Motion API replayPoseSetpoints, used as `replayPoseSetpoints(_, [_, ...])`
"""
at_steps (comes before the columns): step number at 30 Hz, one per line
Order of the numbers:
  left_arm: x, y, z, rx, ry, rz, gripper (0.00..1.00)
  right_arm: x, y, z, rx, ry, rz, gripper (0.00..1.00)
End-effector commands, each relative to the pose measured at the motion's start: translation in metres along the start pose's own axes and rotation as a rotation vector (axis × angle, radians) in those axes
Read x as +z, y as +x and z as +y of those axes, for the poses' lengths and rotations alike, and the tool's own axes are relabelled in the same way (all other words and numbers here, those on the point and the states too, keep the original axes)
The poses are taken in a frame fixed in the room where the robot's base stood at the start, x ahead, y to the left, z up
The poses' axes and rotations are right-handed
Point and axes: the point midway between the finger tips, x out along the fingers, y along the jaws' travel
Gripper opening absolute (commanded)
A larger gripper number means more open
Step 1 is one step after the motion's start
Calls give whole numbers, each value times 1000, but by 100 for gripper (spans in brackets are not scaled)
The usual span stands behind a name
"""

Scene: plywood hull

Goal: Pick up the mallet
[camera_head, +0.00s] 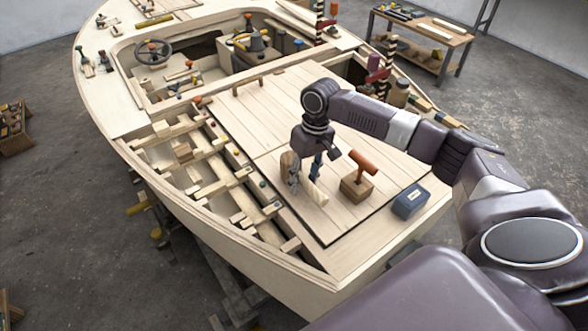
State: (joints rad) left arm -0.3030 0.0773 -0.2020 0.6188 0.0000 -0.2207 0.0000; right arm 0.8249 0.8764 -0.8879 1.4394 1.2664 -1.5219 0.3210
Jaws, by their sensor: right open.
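The mallet appears to be the pale wooden piece on the plywood deck, with a rounded head (287,162) and a handle (316,194) pointing toward the front right. My right gripper (305,178) points down over it, open, with one finger on each side of its middle. The fingers and palm hide the part between head and handle. I cannot tell whether the fingers touch it. My left gripper is not in view.
A wooden block (356,188) with an orange T-shaped handle (362,164) stands close right of the gripper. A dark blue box (409,201) lies farther right, near the deck edge. Open hull frames (205,165) lie left. Deck planks (335,222) in front are clear.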

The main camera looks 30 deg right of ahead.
Motion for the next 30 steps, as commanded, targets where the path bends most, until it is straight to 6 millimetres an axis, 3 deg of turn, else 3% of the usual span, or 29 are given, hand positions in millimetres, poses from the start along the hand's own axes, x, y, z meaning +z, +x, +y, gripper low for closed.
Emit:
replayPoseSetpoints(6, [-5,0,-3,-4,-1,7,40,0,1,0,0,-1,0,39])
replayPoseSetpoints(17, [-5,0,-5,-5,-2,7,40,0,1,0,0,-1,0,0])
replayPoseSetpoints(30, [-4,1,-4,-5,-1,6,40,-1,-5,-1,-1,-1,3,0])
